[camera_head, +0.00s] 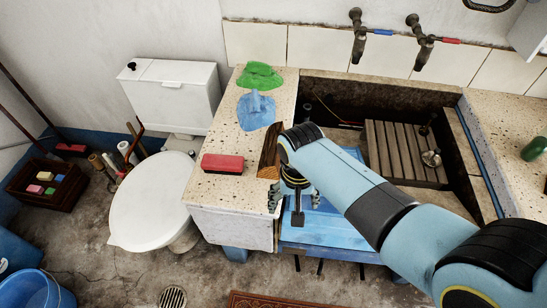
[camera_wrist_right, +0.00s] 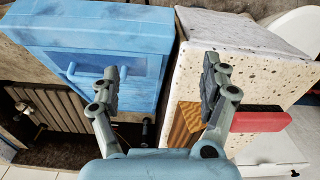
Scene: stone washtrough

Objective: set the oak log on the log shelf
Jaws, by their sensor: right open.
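A brown wooden piece with striped grain, which looks like the oak log (camera_head: 268,152), sits on the speckled stone counter, partly hidden by my right arm. It also shows in the right wrist view (camera_wrist_right: 186,122), beside and behind one finger, not between the fingertips. My right gripper (camera_head: 295,200) is open, with its fingers over the counter's front edge and a blue front; its fingertips are apart in the right wrist view (camera_wrist_right: 160,70). I cannot tell which thing is the log shelf; a blue box-like unit (camera_wrist_right: 100,35) with a handle shows there. My left gripper is not in view.
A red block (camera_head: 222,164), a blue cloth (camera_head: 256,112) and a green cloth (camera_head: 260,76) lie on the counter. The trough (camera_head: 325,90) holds a slatted wooden board (camera_head: 395,150). A toilet (camera_head: 150,205) and a crate of coloured blocks (camera_head: 22,182) are left.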

